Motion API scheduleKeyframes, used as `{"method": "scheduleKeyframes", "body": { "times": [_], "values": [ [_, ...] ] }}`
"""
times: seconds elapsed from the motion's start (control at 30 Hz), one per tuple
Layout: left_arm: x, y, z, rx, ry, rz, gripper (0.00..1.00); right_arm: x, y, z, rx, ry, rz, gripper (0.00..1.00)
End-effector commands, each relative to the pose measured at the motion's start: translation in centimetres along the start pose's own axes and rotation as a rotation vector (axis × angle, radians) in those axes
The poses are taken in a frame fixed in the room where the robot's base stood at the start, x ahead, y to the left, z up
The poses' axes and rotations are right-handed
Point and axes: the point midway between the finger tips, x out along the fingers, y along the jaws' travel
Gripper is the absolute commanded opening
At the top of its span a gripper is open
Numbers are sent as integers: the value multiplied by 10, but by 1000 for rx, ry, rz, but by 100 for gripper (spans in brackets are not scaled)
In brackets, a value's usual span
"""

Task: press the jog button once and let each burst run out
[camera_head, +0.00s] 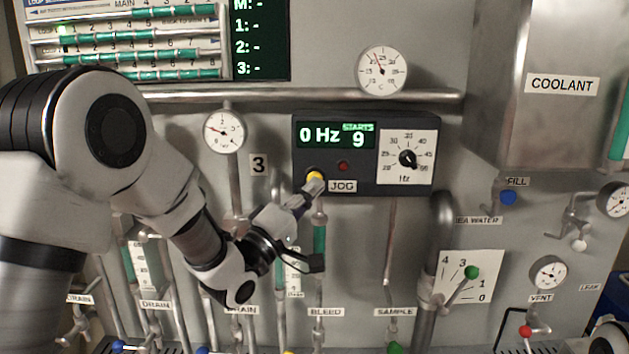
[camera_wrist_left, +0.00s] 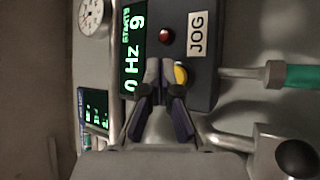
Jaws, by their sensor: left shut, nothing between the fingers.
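The yellow jog button (camera_head: 314,176) sits on the lower left of the dark control box (camera_head: 365,186), beside the JOG label (camera_head: 342,186). The box display (camera_head: 335,134) reads 0 Hz and STARTS 9. My left gripper (camera_head: 313,186) is shut and empty, its fingertips at the button; I cannot tell whether they touch it. In the left wrist view the fingertips (camera_wrist_left: 160,84) are together and partly cover the yellow button (camera_wrist_left: 180,74). A red lamp (camera_head: 343,166) above the label looks unlit. My right gripper is not in view.
A Hz dial (camera_head: 407,158) is on the box's right side. A horizontal pipe (camera_head: 300,95) runs above the box. Gauges (camera_head: 223,132) and vertical pipes with valves surround it. A COOLANT tank (camera_head: 555,80) juts out at upper right. A green valve knob (camera_head: 472,272) is at lower right.

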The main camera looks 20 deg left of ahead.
Motion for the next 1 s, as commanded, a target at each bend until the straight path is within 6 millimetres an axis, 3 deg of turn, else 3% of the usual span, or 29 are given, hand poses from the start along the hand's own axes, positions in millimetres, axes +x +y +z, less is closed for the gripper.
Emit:
{"method": "scheduleKeyframes", "body": {
  "times": [1.0],
  "values": [
    [6,-3,-4,0,0,0,0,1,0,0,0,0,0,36]
  ]
}}
